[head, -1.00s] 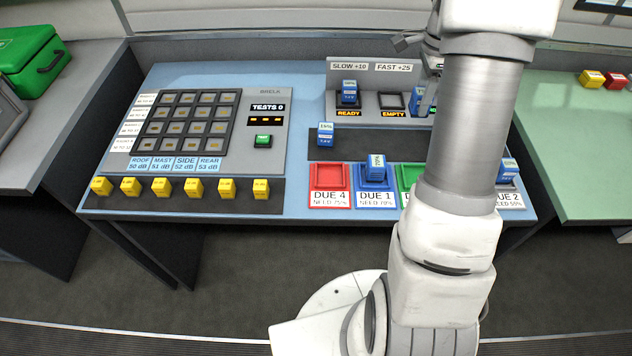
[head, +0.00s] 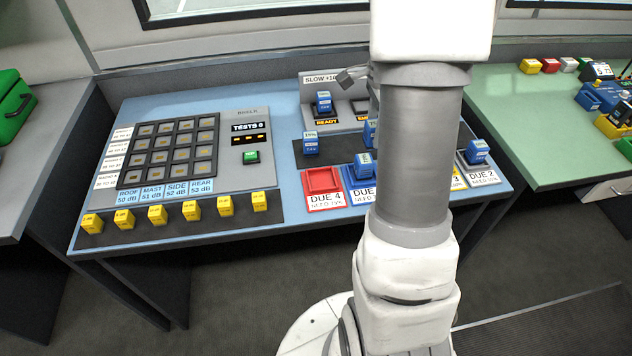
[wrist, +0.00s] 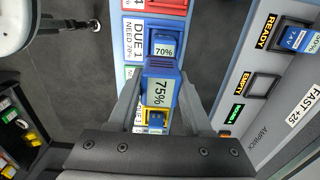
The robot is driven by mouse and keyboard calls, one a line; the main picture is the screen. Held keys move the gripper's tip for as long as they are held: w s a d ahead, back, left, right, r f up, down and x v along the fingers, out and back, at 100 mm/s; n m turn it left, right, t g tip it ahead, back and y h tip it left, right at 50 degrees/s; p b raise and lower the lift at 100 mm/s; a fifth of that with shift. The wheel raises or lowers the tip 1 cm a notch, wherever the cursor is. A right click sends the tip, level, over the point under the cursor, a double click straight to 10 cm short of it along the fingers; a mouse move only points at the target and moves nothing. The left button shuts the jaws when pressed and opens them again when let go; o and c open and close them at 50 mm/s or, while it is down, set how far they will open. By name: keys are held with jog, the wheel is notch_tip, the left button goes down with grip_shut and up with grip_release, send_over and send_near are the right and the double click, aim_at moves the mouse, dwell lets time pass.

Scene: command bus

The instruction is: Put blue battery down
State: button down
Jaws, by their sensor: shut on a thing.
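My gripper (wrist: 161,86) is shut on a blue battery labelled 75% (wrist: 160,92) in the wrist view, held above the desk. Below it in that view, a blue battery labelled 70% (wrist: 164,46) sits on the blue DUE 1 pad (head: 350,183). Another blue battery shows past the held one over a yellow pad (wrist: 156,129). In the head view my arm hides most of the gripper; a blue sliver (head: 370,133) at the arm's left edge is probably the held battery. The red DUE 4 pad (head: 322,181) is bare.
The charger (wrist: 283,75) has a blue battery in its READY slot (head: 323,102) and a bare EMPTY slot (wrist: 262,85). A blue battery marked 15% (head: 310,143) stands on the dark strip. A blue battery (head: 477,151) is at DUE 2. Yellow blocks (head: 157,214) line the left front.

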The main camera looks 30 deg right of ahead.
jog(key=w+a+f, duration=0.1)
jog(key=a+f, duration=0.1)
jog(key=a, duration=0.1)
jog(key=w+a+f+b, duration=0.1)
jog(key=a+f, duration=0.1)
jog(key=a, duration=0.2)
jog(key=w+a+f, duration=0.1)
jog(key=a+f, duration=0.1)
jog(key=a, duration=0.1)
jog(key=shift+w+a+f, duration=0.35)
jog(key=shift+a+f, duration=0.05)
jog(key=shift+f+b, duration=0.55)
jog(key=shift+f, duration=1.5)
jog(key=shift+f, duration=0.1)
jog(key=shift+f, duration=0.15)
jog(key=shift+c, duration=1.6)
grip_release()
